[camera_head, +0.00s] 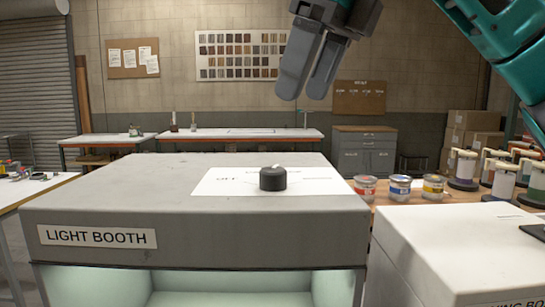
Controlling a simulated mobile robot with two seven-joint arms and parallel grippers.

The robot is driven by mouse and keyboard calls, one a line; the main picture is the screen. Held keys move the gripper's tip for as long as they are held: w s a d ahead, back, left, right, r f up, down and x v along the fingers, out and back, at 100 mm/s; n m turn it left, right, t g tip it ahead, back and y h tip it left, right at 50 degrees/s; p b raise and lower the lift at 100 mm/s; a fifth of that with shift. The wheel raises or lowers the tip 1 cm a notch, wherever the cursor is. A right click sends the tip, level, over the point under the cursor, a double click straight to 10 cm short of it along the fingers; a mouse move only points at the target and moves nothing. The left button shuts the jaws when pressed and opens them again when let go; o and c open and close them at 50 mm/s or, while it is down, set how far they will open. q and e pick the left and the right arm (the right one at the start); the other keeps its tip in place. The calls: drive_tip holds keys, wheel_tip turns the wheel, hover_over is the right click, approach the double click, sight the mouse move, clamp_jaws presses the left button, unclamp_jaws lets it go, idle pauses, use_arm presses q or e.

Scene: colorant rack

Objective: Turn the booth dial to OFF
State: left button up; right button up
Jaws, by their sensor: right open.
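The grey light booth (110,194) stands in front of me, with a "LIGHT BOOTH" label on its front. A white card (225,184) lies on its top near the right side, with small faint print that I cannot read fully. The black dial (272,179) sits on this card. I cannot tell for sure which mark its pointer faces. My right gripper (304,97) hangs above and slightly right of the dial, fingers pointing down. It is open, empty and clear of the dial. My left gripper is not in view.
A white box (465,240) stands close at the right. Behind it, small paint cans (400,187) and several larger containers (463,168) stand on a wooden surface. The space around the dial on the booth top is clear. Workbenches (240,134) stand at the back.

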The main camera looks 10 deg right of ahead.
sight(274, 169)
drive_tip(key=x, duration=1.1)
drive_tip(key=shift+a+f, duration=0.15)
drive_tip(key=shift+f, duration=0.15)
drive_tip(key=c, duration=1)
